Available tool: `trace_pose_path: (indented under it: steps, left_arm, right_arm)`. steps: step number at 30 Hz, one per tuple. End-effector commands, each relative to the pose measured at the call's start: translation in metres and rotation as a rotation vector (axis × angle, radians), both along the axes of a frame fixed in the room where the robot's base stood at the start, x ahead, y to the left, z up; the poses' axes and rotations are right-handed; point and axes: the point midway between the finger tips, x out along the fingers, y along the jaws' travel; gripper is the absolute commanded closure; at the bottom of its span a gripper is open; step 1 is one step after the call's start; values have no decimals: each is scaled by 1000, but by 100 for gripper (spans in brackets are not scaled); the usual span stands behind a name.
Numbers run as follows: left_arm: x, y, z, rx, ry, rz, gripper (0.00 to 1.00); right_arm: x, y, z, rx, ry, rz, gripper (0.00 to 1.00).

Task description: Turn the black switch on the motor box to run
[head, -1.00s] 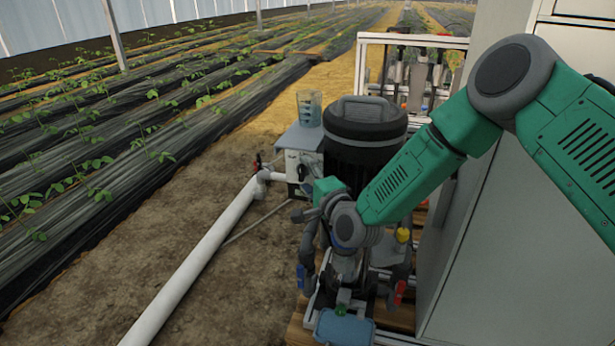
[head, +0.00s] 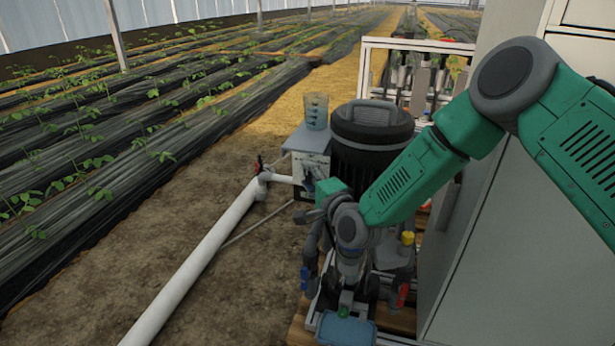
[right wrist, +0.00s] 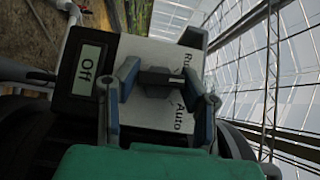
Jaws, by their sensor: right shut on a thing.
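The motor box (head: 312,163) is a grey box beside the black motor in the head view, partly hidden by my right gripper. Its light panel (right wrist: 150,52) fills the middle of the right wrist view, with "Run" and "Auto" printed on its right side, tilted. The black switch (right wrist: 160,77) sits on that panel between the fingertips of my right gripper (right wrist: 163,85), which is shut on it. The right gripper (head: 311,192) also shows at the box in the head view, where the switch is hard to make out. My left gripper is not in view.
A small display (right wrist: 87,70) beside the switch reads "Off". A beaker (head: 316,110) stands on top of the box. The black motor (head: 371,135) is close to my right arm. A white pipe (head: 205,250) runs along the ground, and a grey cabinet (head: 500,220) stands at right.

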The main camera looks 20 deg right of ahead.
Motion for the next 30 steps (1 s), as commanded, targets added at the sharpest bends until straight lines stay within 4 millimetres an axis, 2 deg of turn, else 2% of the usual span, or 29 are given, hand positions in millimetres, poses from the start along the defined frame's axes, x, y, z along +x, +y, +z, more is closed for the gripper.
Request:
trace_pose_path:
  steps: [8,21,30]
  left_arm:
    - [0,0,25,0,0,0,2]
    - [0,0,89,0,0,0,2]
    - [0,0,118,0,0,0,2]
  right_arm:
    - [-1,1,3,-93,69,2,93]
    - [-2,4,3,-394,276,7,93]
    - [-2,5,0,-561,391,11,93]
